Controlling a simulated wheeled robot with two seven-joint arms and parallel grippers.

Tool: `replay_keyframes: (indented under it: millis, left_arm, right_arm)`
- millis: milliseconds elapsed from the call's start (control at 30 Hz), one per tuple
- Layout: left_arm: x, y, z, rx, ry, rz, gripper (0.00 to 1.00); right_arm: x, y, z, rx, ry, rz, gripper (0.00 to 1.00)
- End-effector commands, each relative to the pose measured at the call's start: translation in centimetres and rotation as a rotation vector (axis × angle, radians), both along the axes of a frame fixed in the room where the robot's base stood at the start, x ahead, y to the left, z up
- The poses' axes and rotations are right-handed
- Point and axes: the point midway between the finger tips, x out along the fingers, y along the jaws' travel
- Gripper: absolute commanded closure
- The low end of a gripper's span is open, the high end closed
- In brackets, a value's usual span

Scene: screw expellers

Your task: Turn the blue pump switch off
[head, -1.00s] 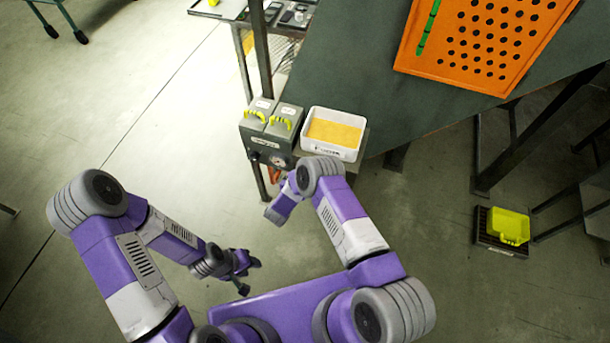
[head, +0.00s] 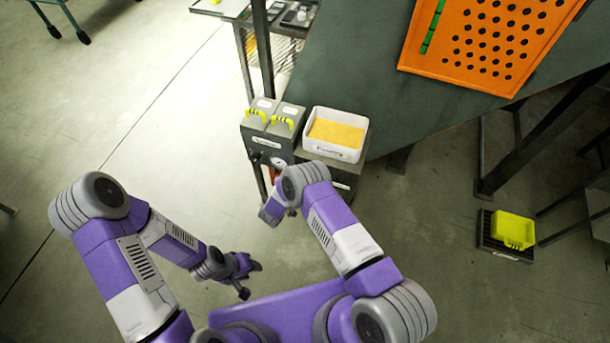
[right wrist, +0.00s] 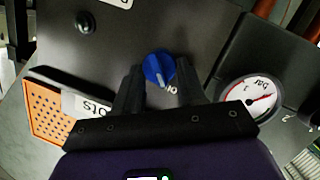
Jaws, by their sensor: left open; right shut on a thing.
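The blue pump switch (right wrist: 158,69) is a round knob with a white pointer line on a dark panel in the right wrist view. The pointer is directed down in that picture, towards partly hidden lettering. My right gripper (right wrist: 159,80) is shut on the knob, one dark finger on each side. In the head view, the switch and right gripper are hidden behind my right arm at the grey control box (head: 266,150). My left gripper (head: 247,276) is open and empty, low over the floor in the head view.
A pressure gauge (right wrist: 250,98) marked "bar" sits right of the switch. Two yellow handles (head: 283,123) are on top of the box. A white tray with yellow contents (head: 334,151) stands beside it.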

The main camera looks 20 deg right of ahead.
Motion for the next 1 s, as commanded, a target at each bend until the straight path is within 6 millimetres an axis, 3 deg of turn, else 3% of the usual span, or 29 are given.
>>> replay_keyframes:
  millis: [133, 167, 300, 667, 1000]
  left_arm:
    - [0.0, 0.0, 0.0, 0.000, 0.000, 0.000, 0.57]
    - [0.0, 0.0, 0.0, 0.000, 0.000, 0.000, 0.57]
    - [0.0, 0.0, 0.0, 0.000, 0.000, 0.000, 0.57]
    - [0.0, 0.0, 0.2, 0.000, 0.000, 0.000, 0.57]
    - [0.0, 0.0, 2.0, 0.000, 0.000, 0.000, 0.57]
  right_arm:
    - [-0.2, 0.0, -0.2, 0.001, 0.006, -0.001, 0.90]
    - [-0.2, 0.0, -0.2, 0.001, 0.006, -0.001, 0.57]
    - [-0.1, 0.0, -0.1, 0.001, 0.004, 0.000, 0.35]
    - [-0.4, 0.4, 0.1, 0.002, 0.001, 0.001, 0.34]
    - [-4.0, 4.2, 1.4, 0.000, 0.003, 0.003, 0.34]
